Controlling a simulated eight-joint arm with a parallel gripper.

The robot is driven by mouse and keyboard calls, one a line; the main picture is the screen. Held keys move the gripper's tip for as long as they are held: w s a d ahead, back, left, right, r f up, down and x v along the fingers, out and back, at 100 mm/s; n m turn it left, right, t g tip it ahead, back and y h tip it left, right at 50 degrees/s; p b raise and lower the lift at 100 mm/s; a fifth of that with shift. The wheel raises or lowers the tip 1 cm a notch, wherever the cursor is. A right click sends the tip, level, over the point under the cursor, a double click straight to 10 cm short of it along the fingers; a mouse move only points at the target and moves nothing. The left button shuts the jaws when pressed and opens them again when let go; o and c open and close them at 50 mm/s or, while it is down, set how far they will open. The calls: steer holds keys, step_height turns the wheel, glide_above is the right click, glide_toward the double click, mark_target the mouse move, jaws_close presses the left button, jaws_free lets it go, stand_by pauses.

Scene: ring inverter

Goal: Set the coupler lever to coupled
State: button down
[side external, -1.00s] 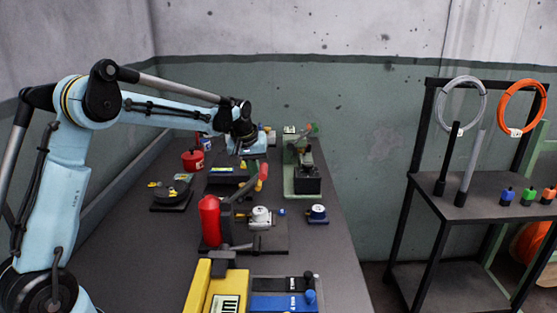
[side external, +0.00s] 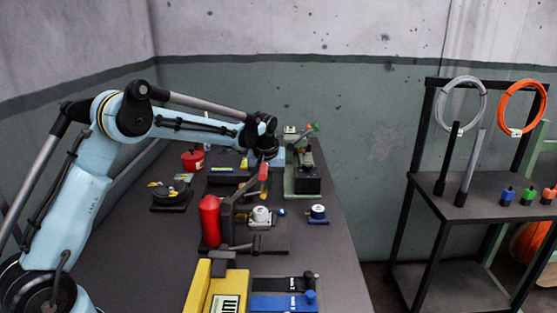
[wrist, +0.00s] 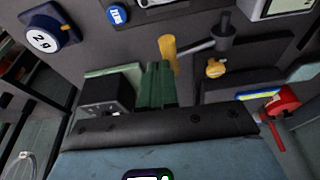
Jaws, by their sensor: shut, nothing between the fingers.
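My gripper (wrist: 158,68) shows in the wrist view as two dark green fingers, shut together and empty. A lever with a yellow handle (wrist: 168,47) on a grey rod stands just beyond the fingertips. The rod runs to a dark post (wrist: 222,38) on the right. I cannot tell whether the fingers touch the handle. In the side view a raised lever with a red grip (side external: 264,171) stands just below my wrist, and my fingertips are not clear there. No label on either lever is readable, so I cannot tell which is the coupler or how it is set.
A green-based machine (side external: 290,186) stands close on the right of my wrist. A red cylinder (side external: 210,221), a white round part (side external: 261,216) and a blue-and-white weight (side external: 317,212) stand nearer the camera. A red pot (side external: 193,159) is at the back left.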

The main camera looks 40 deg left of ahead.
stand_by(0.3)
steer(key=shift+s+a+r, duration=0.2)
steer(key=shift+r, duration=0.15)
steer(key=s+a+r+h, duration=0.1)
steer(key=s+r, duration=0.2)
steer(key=r, duration=0.5)
steer(key=s+a+r, duration=0.1)
steer(key=s+r, duration=0.2)
steer(key=r, duration=0.5)
steer(key=s+d+m+t, duration=0.1)
steer(key=s+d, duration=0.1)
steer(key=d, duration=0.1)
steer(key=s+d+f+m, duration=0.1)
steer(key=s+d, duration=0.2)
steer(key=s+d+m+t, duration=0.1)
steer(key=s+d, duration=0.1)
steer(key=d, duration=0.1)
steer(key=shift+s+f+m+t, duration=0.3)
steer(key=shift+s+m, duration=0.1)
steer(key=s+d+f+m+t+h, duration=0.1)
steer(key=s+d+f+m+t, duration=0.1)
steer(key=s+d+f+m, duration=0.2)
steer(key=shift+s+d+f+m, duration=0.4)
steer(key=shift+s+d+f, duration=1.45)
steer(key=shift+s, duration=1.3)
